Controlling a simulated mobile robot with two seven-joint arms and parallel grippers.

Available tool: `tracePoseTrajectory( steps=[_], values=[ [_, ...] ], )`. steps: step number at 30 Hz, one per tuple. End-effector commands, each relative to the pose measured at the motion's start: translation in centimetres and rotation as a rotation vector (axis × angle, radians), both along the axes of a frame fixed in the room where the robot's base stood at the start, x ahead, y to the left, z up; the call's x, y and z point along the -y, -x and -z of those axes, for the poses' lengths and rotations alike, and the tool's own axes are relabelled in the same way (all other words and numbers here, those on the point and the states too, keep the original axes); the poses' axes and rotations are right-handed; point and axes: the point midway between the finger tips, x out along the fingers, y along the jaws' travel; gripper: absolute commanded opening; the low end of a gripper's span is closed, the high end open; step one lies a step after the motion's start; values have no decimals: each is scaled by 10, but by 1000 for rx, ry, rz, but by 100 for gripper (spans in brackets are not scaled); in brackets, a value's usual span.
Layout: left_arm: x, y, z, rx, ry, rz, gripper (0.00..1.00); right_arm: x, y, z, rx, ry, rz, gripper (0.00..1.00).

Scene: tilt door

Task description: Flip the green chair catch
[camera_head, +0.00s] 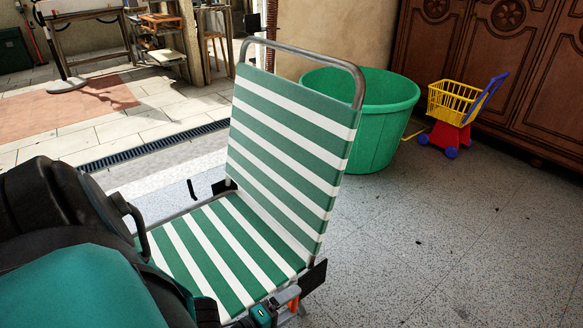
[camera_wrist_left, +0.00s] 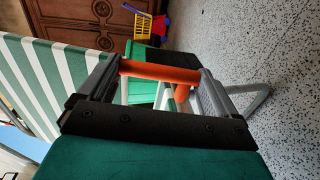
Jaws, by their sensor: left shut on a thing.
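The green chair (camera_head: 285,130), with green and white stripes and a metal tube frame, stands in the middle of the head view. Its catch (camera_head: 294,302) is an orange part low at the seat's right front corner, next to a black bracket. In the left wrist view the orange catch (camera_wrist_left: 160,73) lies across between the two fingers. My left gripper (camera_head: 279,307) reaches in at the bottom edge and is shut on the catch; the dark arm hides part of the seat's left side. My right gripper shows in neither view.
A green tub (camera_head: 378,125) stands behind the chair, with a toy shopping cart (camera_head: 448,110) to its right. A carved wooden cabinet (camera_head: 490,60) lines the back right. The speckled floor (camera_head: 450,240) to the chair's right is mostly clear.

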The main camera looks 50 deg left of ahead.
Motion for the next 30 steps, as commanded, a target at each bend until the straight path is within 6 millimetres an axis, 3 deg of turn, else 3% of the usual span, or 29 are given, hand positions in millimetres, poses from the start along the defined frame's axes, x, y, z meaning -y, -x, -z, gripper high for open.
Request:
tracePoseTrajectory(
  steps=[7, 8, 9, 20, 30],
  values=[
    [-2, 3, 1, -4, 8, -8, 37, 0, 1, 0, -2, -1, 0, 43],
    [-2, 3, 1, -4, 8, -8, 95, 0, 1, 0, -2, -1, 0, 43],
    [-2, 2, 1, -4, 7, -7, 99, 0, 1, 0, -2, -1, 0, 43],
    [1, 1, -6, -1, 6, -2, 100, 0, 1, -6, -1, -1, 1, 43],
    [2, -1, -55, 7, 9, 2, 100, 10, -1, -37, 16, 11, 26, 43]
  ],
)
